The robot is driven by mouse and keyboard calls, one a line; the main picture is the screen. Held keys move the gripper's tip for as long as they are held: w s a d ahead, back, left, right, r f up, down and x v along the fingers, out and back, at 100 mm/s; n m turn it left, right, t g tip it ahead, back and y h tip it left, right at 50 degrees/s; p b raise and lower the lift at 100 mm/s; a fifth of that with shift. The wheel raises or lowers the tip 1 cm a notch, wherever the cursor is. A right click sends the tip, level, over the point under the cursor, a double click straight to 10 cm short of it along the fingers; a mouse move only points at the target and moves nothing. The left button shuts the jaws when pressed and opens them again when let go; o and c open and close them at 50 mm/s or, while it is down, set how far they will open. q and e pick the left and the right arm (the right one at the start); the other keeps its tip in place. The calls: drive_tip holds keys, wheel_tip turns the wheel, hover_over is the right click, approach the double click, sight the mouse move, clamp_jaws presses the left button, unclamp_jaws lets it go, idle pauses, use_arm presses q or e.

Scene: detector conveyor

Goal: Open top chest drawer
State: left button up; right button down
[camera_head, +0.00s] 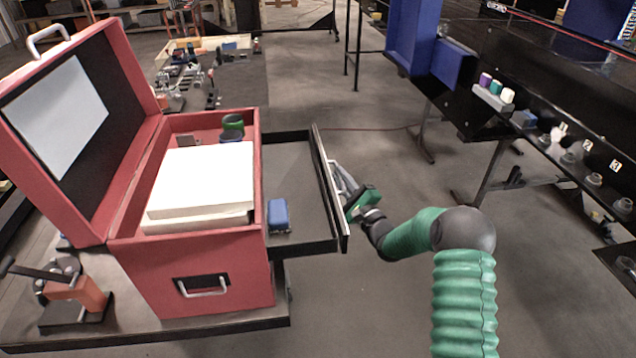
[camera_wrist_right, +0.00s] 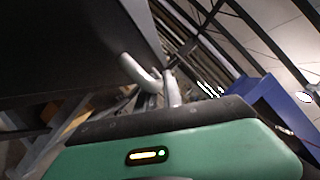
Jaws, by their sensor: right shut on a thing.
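A red chest (camera_head: 200,270) stands at the left of the head view with its lid raised. Its top drawer (camera_head: 298,180) sticks out from the right side and is open, showing a dark tray. A small blue object (camera_head: 278,214) lies in the drawer. My green right gripper (camera_head: 346,188) is at the outer face of the drawer front, shut on the silver drawer handle (camera_wrist_right: 138,74). The fingertips are small and hard to tell from the handle in the head view. My left gripper is not in view.
A white block (camera_head: 200,180) and a green round item (camera_head: 232,122) are in the chest. An orange device (camera_head: 78,295) sits at the lower left. A black conveyor frame (camera_head: 540,70) stands at the right. Open floor lies between chest and conveyor.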

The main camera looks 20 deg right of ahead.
drive_tip(key=shift+s+d+f, duration=0.1)
drive_tip(key=shift+s+d, duration=0.1)
drive_tip(key=shift+d, duration=0.45)
drive_tip(key=shift+s+d+f, duration=0.1)
drive_tip(key=shift+s+d, duration=0.1)
drive_tip(key=shift+d, duration=0.4)
drive_tip(key=shift+s+d+f, duration=0.1)
drive_tip(key=shift+s+d, duration=0.1)
drive_tip(key=shift+d, duration=0.45)
drive_tip(key=c, duration=1.8)
unclamp_jaws()
drive_tip(key=shift+o, duration=0.2)
drive_tip(key=shift+r, duration=0.2)
drive_tip(key=shift+s, duration=0.1)
drive_tip(key=b+v, duration=0.2)
drive_tip(key=v, duration=1.4)
drive_tip(key=shift+s+b, duration=0.35)
drive_tip(key=shift+s, duration=0.05)
drive_tip(key=shift+f, duration=0.15)
